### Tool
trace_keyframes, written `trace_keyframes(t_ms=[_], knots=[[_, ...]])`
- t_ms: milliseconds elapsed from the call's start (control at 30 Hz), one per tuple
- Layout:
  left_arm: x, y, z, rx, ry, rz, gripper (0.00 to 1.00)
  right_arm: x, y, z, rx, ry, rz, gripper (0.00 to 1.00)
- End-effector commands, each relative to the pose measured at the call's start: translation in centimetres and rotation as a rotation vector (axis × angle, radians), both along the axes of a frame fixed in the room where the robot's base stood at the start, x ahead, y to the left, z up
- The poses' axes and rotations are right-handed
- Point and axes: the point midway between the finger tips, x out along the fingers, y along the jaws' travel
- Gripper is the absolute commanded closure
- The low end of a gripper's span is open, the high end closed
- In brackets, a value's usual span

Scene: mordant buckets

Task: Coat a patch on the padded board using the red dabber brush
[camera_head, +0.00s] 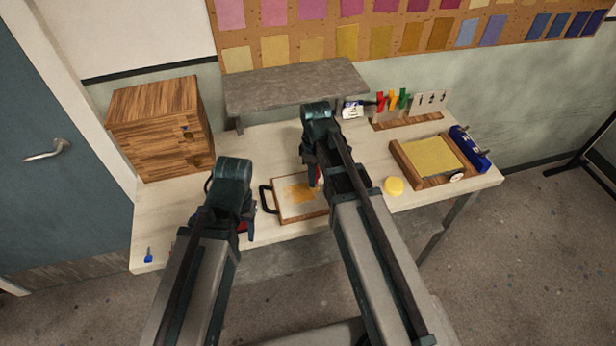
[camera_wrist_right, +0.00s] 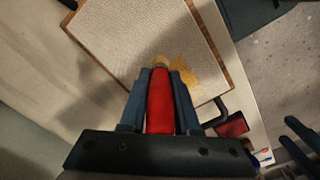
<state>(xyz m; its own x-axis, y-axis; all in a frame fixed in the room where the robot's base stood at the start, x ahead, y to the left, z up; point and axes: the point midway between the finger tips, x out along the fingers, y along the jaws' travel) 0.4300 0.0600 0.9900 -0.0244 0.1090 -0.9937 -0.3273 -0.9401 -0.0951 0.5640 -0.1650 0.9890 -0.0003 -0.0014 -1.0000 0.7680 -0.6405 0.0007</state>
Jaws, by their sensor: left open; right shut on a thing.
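The padded board (camera_head: 300,212), pale with a wooden edge and a black handle at its left, lies on the table. An orange-yellow patch (camera_head: 298,193) is on its surface; it also shows in the right wrist view (camera_wrist_right: 192,72). My right gripper (camera_head: 316,172) is over the board, shut on the red dabber brush (camera_wrist_right: 160,103). The dabber's head is at the patch's edge; whether it touches is unclear. My left gripper (camera_head: 240,222) is open near the front table edge, left of the board. Its dark fingers show in the wrist view (camera_wrist_right: 300,140).
A yellow round object (camera_head: 393,186) and a wooden tray with a yellow pad (camera_head: 432,157) stand to the right, beside a blue object (camera_head: 470,150). A wooden drawer box (camera_head: 160,130) stands back left, near a grey shelf (camera_head: 295,87). The front-left tabletop is mostly clear.

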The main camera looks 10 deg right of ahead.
Motion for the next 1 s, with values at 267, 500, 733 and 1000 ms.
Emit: trace_keyframes(t_ms=[267,500,733,1000], knots=[[0.0,0.0,-0.1,0.000,0.000,0.000,0.50,-0.5,-0.1,-0.1,0.001,0.000,0.000,1.00],[0.0,0.0,-0.1,0.000,0.000,0.000,0.50,-0.9,0.0,-0.1,0.001,0.000,0.001,1.00],[0.0,0.0,0.0,0.000,0.000,0.000,0.50,-0.9,1.2,0.0,0.001,0.000,0.002,1.00],[0.0,0.0,0.1,0.000,0.000,0.000,0.50,-1.0,3.2,0.1,0.001,0.000,0.002,1.00]])
